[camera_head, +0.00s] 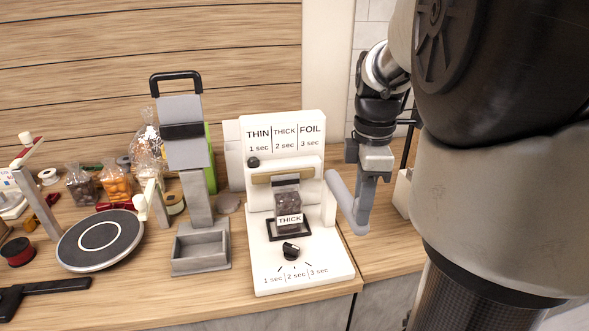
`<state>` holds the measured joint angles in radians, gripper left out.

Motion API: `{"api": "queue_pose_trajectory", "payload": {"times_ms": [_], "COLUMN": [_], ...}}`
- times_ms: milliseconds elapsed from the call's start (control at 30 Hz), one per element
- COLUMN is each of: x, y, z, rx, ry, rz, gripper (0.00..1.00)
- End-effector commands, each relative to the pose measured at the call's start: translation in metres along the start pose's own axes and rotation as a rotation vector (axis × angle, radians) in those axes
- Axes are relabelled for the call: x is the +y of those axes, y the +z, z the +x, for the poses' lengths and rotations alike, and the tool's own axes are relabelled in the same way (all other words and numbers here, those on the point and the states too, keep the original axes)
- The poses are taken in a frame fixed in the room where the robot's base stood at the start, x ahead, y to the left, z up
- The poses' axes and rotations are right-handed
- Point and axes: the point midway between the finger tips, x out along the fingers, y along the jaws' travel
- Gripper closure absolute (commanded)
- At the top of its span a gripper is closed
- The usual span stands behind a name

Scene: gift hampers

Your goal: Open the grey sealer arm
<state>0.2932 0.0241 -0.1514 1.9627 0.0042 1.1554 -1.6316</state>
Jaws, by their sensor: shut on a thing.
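The white sealer (262,245) stands on the counter, with a panel reading THIN, THICK and FOIL with seconds at its back. Its grey sealer arm (344,203) is a rounded bar at the right side, sloping down towards the front. My gripper (365,204) points down at the right of the sealer and is shut on the grey arm. The exact finger contact is small and partly hidden. A filled clear bag labelled THICK (288,205) stands upright on a black square frame at the sealer's middle. A black dial (291,251) sits in front of it.
A grey stand with a tray (201,247) and black top handle is left of the sealer. Further left are a round turntable (101,240), filled bags (116,183) and ribbon spools. My arm covers the right side. A narrow strip of counter is bare right of the sealer.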

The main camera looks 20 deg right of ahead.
Motion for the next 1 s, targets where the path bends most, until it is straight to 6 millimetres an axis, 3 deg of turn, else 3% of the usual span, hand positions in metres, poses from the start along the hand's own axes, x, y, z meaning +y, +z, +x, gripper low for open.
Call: {"api": "queue_pose_trajectory", "payload": {"times_ms": [533,567,667,1000], "x": [0.0018,0.0018,0.0018,0.0019], "y": [0.0045,0.0045,0.0045,0.0044], "z": [-0.0006,-0.0006,-0.0006,-0.0027], "rx": [-0.001,-0.001,-0.001,0.0], "ry": [0.001,0.001,0.001,0.001], "rz": [-0.029,-0.029,-0.029,-0.028], "gripper": [1.0,0.74,0.57,0.57]}}
